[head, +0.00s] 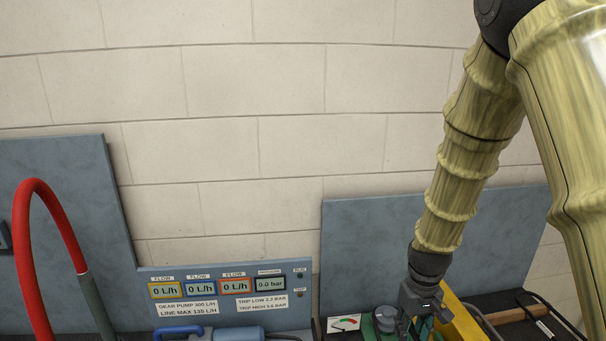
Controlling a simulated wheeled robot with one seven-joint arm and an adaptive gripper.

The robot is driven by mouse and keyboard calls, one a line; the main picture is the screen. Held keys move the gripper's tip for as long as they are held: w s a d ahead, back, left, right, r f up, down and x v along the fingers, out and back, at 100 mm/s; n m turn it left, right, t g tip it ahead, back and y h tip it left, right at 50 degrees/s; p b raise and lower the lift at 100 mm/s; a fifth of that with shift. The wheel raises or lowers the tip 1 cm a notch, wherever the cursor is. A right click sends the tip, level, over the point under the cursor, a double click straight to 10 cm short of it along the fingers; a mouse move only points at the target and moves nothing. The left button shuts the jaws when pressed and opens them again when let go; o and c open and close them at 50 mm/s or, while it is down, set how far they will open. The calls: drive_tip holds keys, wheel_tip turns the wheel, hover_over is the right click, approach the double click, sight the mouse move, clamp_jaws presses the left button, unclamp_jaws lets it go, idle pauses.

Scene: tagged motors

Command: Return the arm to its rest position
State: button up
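My arm comes down from the top right in the head view, and my gripper (424,318) points downward near the bottom edge. It is low among the equipment, in front of or beside a yellow part (462,318) and a grey-green round part (386,318). The fingers are small and dark and partly cut off by the frame's bottom edge. I cannot tell whether they are open or hold anything.
A blue panel (232,318) with flow displays reading zero stands at lower centre. A red hose (60,222) arches at left. A gauge card (344,323) lies left of my gripper. A tray with a wooden-handled tool (505,315) is at right.

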drive_tip(key=s+f, duration=0.7)
drive_tip(key=f, duration=0.3)
drive_tip(key=s+f, duration=0.6)
drive_tip(key=f, duration=0.4)
drive_tip(key=s+a+f+m, duration=0.1)
drive_tip(key=s+f, duration=0.4)
drive_tip(key=s, duration=0.5)
drive_tip(key=s+a+f+m, duration=0.15)
drive_tip(key=s+f, duration=0.35)
drive_tip(key=s, duration=0.5)
wheel_tip(320, 180, down, 15)
drive_tip(key=b, duration=1.4)
drive_tip(key=shift+w+a+b, duration=0.15)
drive_tip(key=shift+w+b, duration=0.1)
drive_tip(key=shift+b, duration=0.05)
drive_tip(key=shift+r+n, duration=0.1)
drive_tip(key=shift+n, duration=0.15)
